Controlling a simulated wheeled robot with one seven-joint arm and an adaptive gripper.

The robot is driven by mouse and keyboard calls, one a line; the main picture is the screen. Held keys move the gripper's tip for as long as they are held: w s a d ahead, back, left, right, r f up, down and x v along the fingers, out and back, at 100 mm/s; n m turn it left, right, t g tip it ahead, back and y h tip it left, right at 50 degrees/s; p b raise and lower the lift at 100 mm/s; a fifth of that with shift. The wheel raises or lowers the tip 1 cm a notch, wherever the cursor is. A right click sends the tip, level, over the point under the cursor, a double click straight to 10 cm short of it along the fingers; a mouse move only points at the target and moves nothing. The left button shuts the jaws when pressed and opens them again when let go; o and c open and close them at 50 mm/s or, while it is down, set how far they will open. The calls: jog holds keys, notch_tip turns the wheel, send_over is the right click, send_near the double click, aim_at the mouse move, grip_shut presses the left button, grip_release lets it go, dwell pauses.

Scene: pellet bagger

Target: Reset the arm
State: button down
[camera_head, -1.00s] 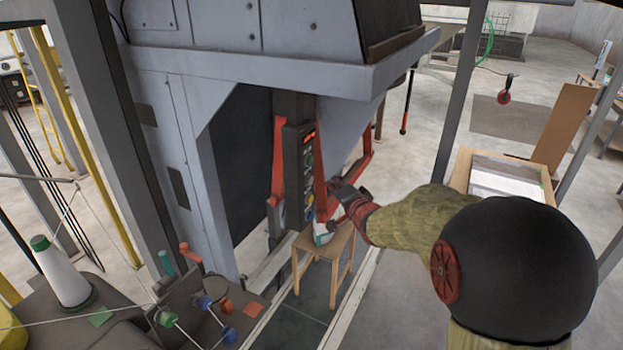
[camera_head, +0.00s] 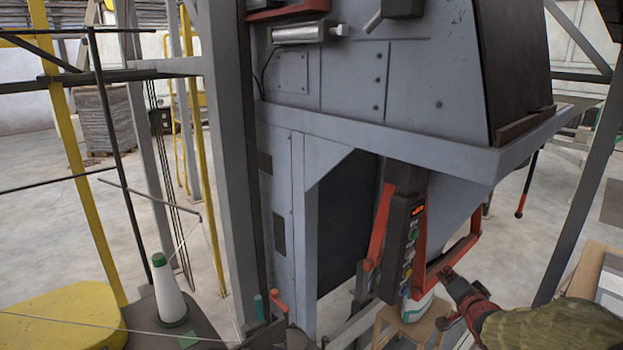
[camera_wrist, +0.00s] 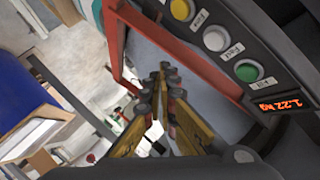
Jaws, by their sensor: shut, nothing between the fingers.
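My gripper (camera_head: 452,287) is in the lower right of the head view, just right of the black control panel (camera_head: 404,232) and below the red bar frame (camera_head: 452,254). In the wrist view the gripper's fingers (camera_wrist: 165,72) meet at their tips with nothing between them. The control panel, also in the wrist view (camera_wrist: 262,48), has yellow, white and green buttons and a lit display reading about 1.22 kg. My arm reaches in from the lower right corner.
A white bag with teal marking (camera_head: 418,303) stands on a wooden stool (camera_head: 405,328) under the spout, close to my gripper. The grey bagger housing (camera_head: 345,128) overhangs the panel. A thread cone (camera_head: 168,292) stands at lower left. A grey post (camera_head: 585,165) is at right.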

jog(key=s+d+f+n+g+h+b, duration=0.15)
jog(key=s+f+n+g, duration=0.25)
jog(key=s+f+g, duration=0.55)
jog(key=s+a+f+n+y+b, duration=0.2)
jog(key=s+a+f+b, duration=0.3)
jog(key=s+a+b, duration=0.5)
jog(key=s+a+f+n+y+b, duration=0.1)
jog(key=s+a+f+n+b, duration=0.4)
jog(key=s+a+b, duration=0.6)
jog(key=s+a+t, duration=0.1)
jog(key=s+a, duration=0.1)
jog(key=s, duration=0.3)
jog(key=shift+a+f+y, duration=0.15)
jog(key=shift+a+y, duration=0.05)
jog(key=shift+y, duration=0.15)
